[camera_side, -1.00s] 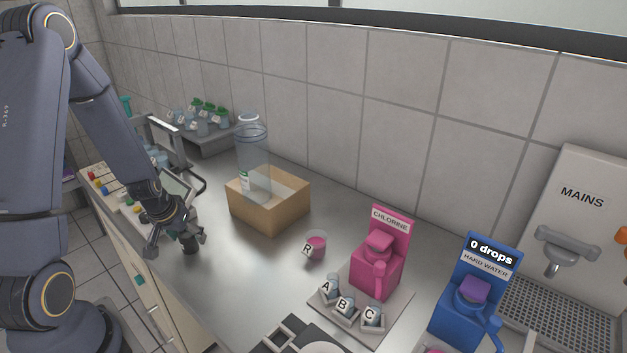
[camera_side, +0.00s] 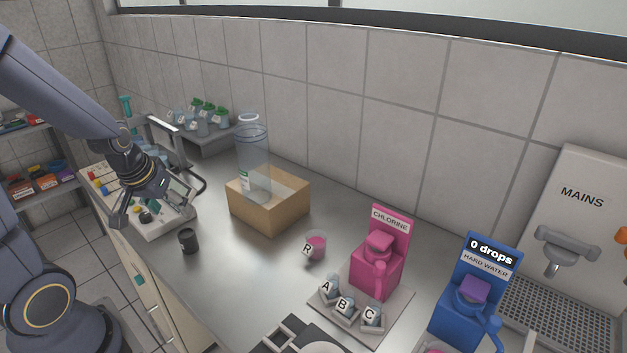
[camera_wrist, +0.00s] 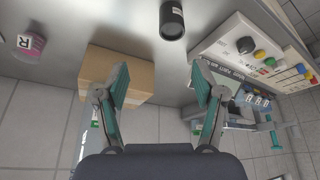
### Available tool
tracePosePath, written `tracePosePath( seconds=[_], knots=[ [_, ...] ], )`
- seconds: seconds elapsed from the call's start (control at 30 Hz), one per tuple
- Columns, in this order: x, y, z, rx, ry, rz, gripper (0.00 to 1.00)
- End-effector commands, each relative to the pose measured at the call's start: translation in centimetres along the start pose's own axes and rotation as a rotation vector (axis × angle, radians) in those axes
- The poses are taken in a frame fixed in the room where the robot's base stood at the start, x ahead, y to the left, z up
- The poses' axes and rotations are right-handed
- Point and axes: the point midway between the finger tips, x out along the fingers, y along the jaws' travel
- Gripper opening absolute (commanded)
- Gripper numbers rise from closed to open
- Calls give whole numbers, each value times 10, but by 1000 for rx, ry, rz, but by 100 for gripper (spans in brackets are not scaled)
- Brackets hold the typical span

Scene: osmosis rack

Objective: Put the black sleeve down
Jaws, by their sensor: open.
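The black sleeve (camera_side: 188,241), a short dark cylinder, stands upright on the steel counter near its left front edge. In the wrist view the sleeve (camera_wrist: 172,20) shows at the top, beyond the fingertips, with its round end towards the camera. My gripper (camera_side: 150,212) is up and to the left of the sleeve in the side view, apart from it. In the wrist view my gripper (camera_wrist: 160,82) has its two teal-padded fingers spread wide with nothing between them.
A control panel (camera_side: 160,228) with coloured knobs lies behind my gripper. A pink cup marked R (camera_side: 316,247) and a pink chlorine dispenser (camera_side: 378,265) stand to the right. The counter between sleeve and cup is clear.

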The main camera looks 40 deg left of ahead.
Motion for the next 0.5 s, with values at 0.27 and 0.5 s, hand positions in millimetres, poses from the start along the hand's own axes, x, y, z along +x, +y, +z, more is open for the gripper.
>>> tracePosePath(
  seconds=[0.27, 0.5],
  knots=[
    [-113, 94, 25, 322, 64, 182, 69],
    [-166, 110, 64, 488, 89, 220, 69]
  ],
)
